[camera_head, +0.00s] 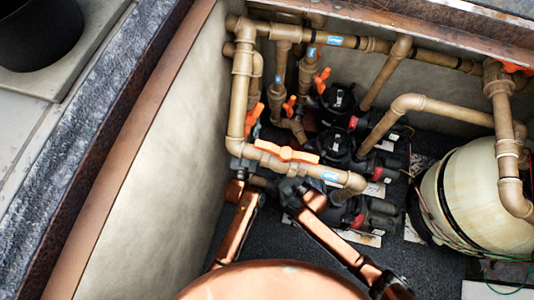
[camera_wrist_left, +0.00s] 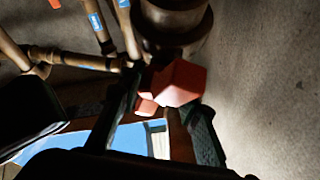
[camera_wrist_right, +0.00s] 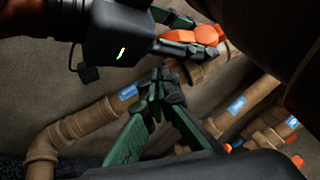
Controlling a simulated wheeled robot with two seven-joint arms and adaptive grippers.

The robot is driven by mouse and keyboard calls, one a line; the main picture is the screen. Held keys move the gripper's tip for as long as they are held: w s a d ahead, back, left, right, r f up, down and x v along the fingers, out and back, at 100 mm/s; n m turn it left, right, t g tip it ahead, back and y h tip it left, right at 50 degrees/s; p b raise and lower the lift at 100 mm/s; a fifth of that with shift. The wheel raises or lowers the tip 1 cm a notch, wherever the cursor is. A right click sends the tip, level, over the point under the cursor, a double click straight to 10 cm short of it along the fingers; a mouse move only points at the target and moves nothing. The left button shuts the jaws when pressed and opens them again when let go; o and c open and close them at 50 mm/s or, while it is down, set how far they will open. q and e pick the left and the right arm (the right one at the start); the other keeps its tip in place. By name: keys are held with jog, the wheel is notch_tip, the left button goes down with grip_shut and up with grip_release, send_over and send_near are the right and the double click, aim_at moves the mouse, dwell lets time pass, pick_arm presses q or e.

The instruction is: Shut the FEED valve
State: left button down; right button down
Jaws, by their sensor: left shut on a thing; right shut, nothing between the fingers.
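An orange valve handle (camera_head: 287,154) lies along the tan front pipe in the head view. My left gripper (camera_head: 243,163) is at its left end. In the left wrist view an orange-red block (camera_wrist_left: 181,83), apparently the handle's end, sits between the left fingers. The right wrist view shows the left gripper's green fingers at the orange handle (camera_wrist_right: 204,35). My right gripper (camera_head: 294,188) is just below the front pipe; its fingertips meet with nothing between them in the right wrist view (camera_wrist_right: 160,86). I cannot read any FEED label.
Other orange handles stand behind, one at the left riser (camera_head: 254,121) and one farther back (camera_head: 321,80). Black pumps (camera_head: 338,101) sit between the pipes. A cream tank (camera_head: 490,200) stands on the right. The pit's pale wall (camera_head: 150,180) is close on the left.

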pick_arm(q)
jog(key=shift+f, duration=0.15)
pick_arm(e)
jog(key=x, duration=0.6)
jog(key=shift+w+a, duration=0.1)
pick_arm(q)
jog(key=shift+d, duration=0.1)
pick_arm(e)
jog(key=shift+a+r+m, duration=0.35)
jog(key=shift+a+m, duration=0.05)
jog(key=shift+a, duration=0.3)
pick_arm(q)
jog(key=c, duration=1.5)
grip_release()
jog(key=shift+o, duration=0.5)
pick_arm(e)
jog(key=shift+r+t, duration=0.1)
jog(key=shift+t, duration=0.2)
